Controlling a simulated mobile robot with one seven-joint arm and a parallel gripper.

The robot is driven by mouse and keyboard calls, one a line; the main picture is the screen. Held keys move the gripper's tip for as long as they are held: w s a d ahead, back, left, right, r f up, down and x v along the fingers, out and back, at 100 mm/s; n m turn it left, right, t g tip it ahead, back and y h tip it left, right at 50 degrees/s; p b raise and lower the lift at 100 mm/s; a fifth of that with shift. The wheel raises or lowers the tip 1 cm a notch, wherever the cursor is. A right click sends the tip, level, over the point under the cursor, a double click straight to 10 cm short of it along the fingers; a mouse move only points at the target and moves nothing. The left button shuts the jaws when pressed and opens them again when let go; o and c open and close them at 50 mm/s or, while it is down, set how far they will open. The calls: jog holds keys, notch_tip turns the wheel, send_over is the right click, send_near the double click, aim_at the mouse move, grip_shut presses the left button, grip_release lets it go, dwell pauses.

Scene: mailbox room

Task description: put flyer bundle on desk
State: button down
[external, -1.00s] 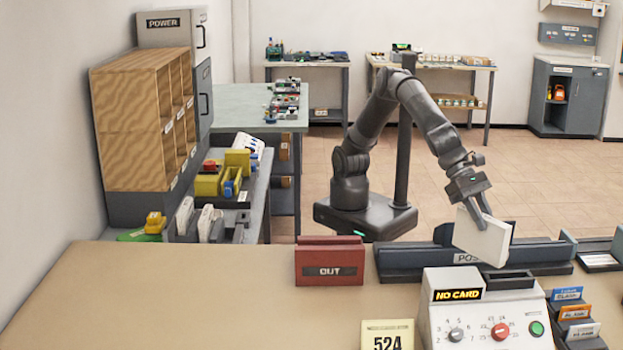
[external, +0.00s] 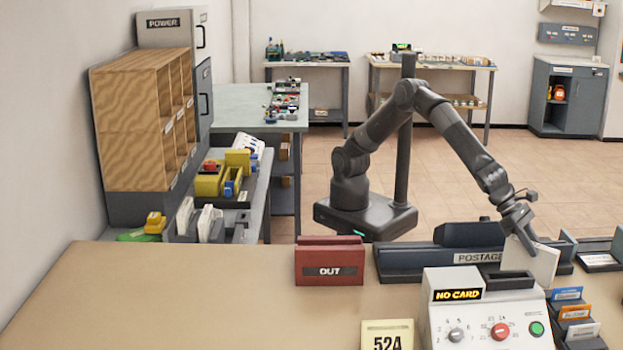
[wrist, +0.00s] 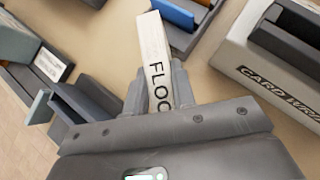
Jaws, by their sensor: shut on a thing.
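The flyer bundle, a white flat block (external: 532,262), is in my gripper (external: 520,236), tilted, near the right end of the postage rack. My gripper is shut on it. The tan desk (external: 180,300) spans the front of the external view and also shows in the wrist view (wrist: 115,22). I cannot tell whether the bundle touches anything below.
The dark postage rack (external: 405,262) is at the desk's back edge. The card console (external: 480,312) stands in front, with card holders (external: 575,312) to its right. A red OUT holder (external: 330,265) stands left. The desk's left part is clear.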

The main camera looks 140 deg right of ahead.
aim_at(540, 264)
jog(key=s+a+f, duration=0.2)
jog(key=shift+s+a, duration=0.25)
jog(key=shift+a, duration=0.05)
jog(key=shift+f, duration=2.1)
jog(key=shift+f, duration=0.15)
jog(key=c, duration=1.2)
grip_release()
jog(key=shift+r, duration=0.2)
jog(key=v, duration=1.2)
